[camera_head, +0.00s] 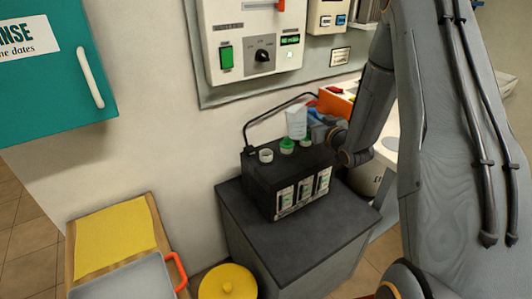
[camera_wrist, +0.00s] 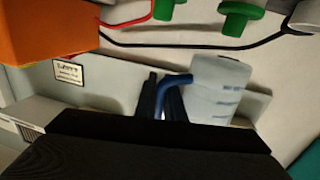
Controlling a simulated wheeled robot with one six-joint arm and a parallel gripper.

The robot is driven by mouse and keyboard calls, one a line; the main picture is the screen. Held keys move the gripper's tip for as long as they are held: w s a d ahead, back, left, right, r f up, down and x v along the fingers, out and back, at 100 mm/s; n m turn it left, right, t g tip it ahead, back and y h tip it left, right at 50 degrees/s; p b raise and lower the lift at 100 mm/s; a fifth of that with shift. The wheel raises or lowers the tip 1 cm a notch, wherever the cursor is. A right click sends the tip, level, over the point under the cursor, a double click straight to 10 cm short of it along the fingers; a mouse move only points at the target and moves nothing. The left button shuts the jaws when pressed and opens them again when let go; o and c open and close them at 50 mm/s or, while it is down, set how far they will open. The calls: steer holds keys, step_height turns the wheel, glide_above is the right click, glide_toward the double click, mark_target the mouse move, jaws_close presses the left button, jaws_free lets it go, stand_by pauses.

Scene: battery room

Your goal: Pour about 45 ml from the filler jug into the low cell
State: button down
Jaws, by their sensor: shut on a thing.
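The filler jug (camera_head: 296,124) is a pale translucent beaker, roughly upright, over or just behind the far edge of the battery. In the wrist view the jug (camera_wrist: 215,92) shows blue marks and a blue handle (camera_wrist: 176,79). My gripper (camera_head: 319,131) is shut on that handle; in the wrist view its dark fingers (camera_wrist: 161,98) stand either side of it. The black battery (camera_head: 262,180) has a white neck without a green cap (camera_head: 265,155) at left and green caps (camera_head: 287,145) on the others. Its front has several level windows (camera_head: 305,190), too small to read. The liquid in the jug cannot be made out.
The battery stands on a dark cabinet (camera_head: 255,235). A black cable (camera_head: 275,111) arches behind it. A wall charger panel (camera_head: 252,45) hangs above. An orange box (camera_head: 336,101) is at the right rear. A yellow lid (camera_head: 228,283) and grey tray (camera_head: 125,282) are at lower left.

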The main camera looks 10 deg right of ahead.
mark_target(294, 107)
steer(key=a+n, duration=0.1)
steer(key=n, duration=0.1)
steer(key=a+r+n+p, duration=0.1)
steer(key=a+n, duration=0.1)
steer(key=a+r+n+g+h+p, duration=0.1)
steer(key=a+n, duration=0.1)
steer(key=shift+s, duration=0.1)
steer(key=shift+a+r+n+p, duration=0.25)
steer(key=shift+r+n+p, duration=0.25)
steer(key=shift+r+p, duration=0.2)
steer(key=shift+a+r+n+h+p, duration=0.2)
steer(key=shift+n+h+p, duration=0.1)
steer(key=shift+n, duration=0.1)
steer(key=shift+a+f, duration=0.1)
steer(key=shift+n, duration=0.3)
steer(key=shift+a+n+h+p, duration=0.4)
steer(key=shift+a+n, duration=0.2)
steer(key=shift+n, duration=0.5)
steer(key=shift+d, duration=0.1)
